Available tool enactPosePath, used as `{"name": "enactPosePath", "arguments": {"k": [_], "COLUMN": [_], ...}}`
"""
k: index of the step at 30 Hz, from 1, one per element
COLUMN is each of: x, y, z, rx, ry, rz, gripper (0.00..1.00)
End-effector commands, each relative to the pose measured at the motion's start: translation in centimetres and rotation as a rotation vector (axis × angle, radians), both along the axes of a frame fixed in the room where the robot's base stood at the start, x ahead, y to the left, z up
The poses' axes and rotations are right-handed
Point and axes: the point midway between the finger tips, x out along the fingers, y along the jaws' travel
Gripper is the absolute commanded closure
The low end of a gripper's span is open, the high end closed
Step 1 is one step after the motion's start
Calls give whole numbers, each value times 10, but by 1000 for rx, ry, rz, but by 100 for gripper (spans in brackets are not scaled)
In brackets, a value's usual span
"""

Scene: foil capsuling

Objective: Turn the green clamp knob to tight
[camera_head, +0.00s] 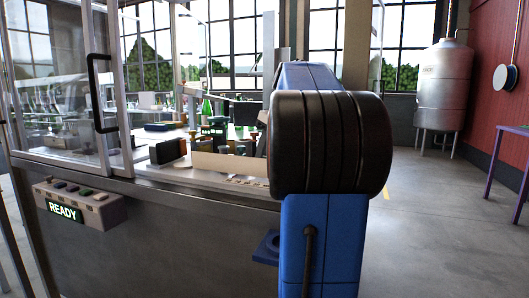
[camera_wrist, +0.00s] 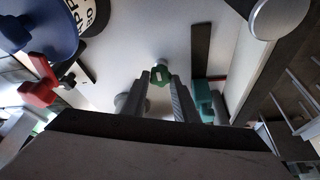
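In the wrist view a green knob (camera_wrist: 160,74) shows just ahead of and between the tips of my gripper (camera_wrist: 161,84). The two grey fingers stand apart, with a gap between them. I cannot tell whether the knob is between the fingertips or still beyond them, or whether they touch it. No marking that shows how tight the knob is can be read. In the head view my own arm covers the middle right, and my gripper is hidden.
In the wrist view a red knob (camera_wrist: 38,92) and a blue round part (camera_wrist: 40,30) are at left, and a teal part (camera_wrist: 204,98) is close right of the fingers. In the head view a glazed enclosure (camera_head: 60,90) and a READY panel (camera_head: 63,211) stand at left.

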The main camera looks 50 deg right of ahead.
Motion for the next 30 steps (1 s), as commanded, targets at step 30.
{"name": "enactPosePath", "arguments": {"k": [30], "x": [2], "y": [6], "z": [1], "rx": [-2], "ry": [-2], "rz": [-628], "gripper": [96]}}
